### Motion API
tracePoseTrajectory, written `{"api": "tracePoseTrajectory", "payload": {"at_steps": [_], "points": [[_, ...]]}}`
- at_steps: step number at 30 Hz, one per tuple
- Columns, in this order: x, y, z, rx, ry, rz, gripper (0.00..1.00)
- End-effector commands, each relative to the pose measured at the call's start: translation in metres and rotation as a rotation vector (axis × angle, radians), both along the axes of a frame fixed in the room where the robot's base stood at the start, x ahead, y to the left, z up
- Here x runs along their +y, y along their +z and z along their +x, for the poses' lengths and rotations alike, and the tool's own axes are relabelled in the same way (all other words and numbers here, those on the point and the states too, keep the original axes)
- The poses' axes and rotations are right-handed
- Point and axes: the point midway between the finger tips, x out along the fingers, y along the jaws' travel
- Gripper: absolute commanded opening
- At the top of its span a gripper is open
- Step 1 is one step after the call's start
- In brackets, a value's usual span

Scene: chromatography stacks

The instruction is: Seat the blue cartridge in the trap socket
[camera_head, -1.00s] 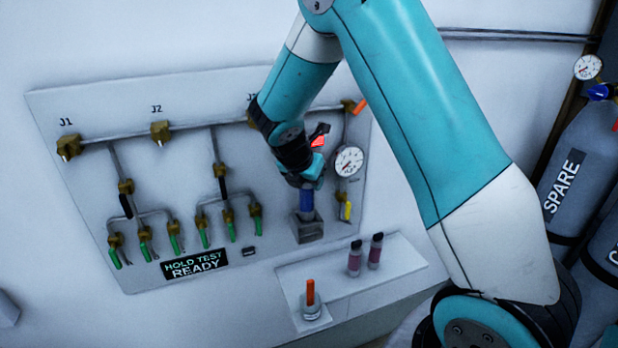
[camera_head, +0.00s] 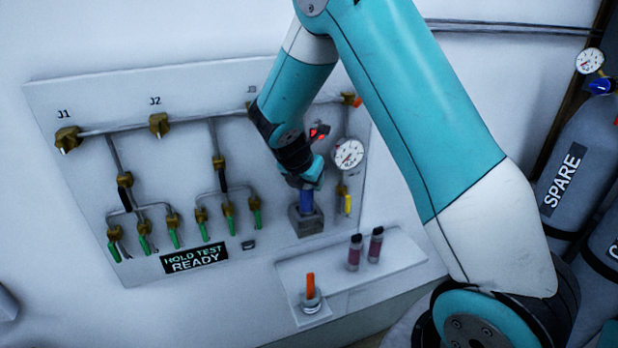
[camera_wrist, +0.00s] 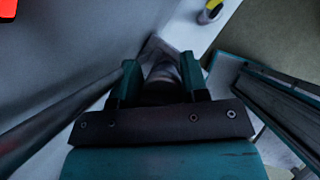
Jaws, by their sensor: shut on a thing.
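The blue cartridge (camera_head: 306,201) stands upright in the head view, its lower end at the grey block-shaped trap socket (camera_head: 307,225) on the panel. I cannot tell whether its lower end is fully down in the socket. My gripper (camera_head: 303,182) is shut on the cartridge's top from above. In the wrist view my gripper (camera_wrist: 163,84) shows its two teal fingers on either side of the dark cartridge top (camera_wrist: 160,92). The cartridge's lower part is largely hidden there.
A pressure gauge (camera_head: 348,154) and a yellow-handled valve (camera_head: 347,204) are just right of the socket. Green-handled valves (camera_head: 229,215) are to the left. A shelf (camera_head: 335,283) below holds two dark-capped vials (camera_head: 355,253) and an orange stick in a holder (camera_head: 311,300).

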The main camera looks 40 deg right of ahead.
Motion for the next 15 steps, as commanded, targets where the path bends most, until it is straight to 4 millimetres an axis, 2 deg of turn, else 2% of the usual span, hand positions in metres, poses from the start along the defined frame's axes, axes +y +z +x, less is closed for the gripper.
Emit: {"api": "tracePoseTrajectory", "payload": {"at_steps": [8, 9, 12, 15], "points": [[-0.0002, -0.0017, 0.0003, -0.002, 0.0, 0.0, 0.11], [-0.0002, -0.0017, 0.0003, -0.002, 0.0, 0.0, 0.46], [-0.0002, -0.0017, 0.0003, -0.002, 0.0, 0.0, 0.69], [0.0001, -0.0016, 0.0007, -0.003, 0.002, 0.0, 0.71]]}}
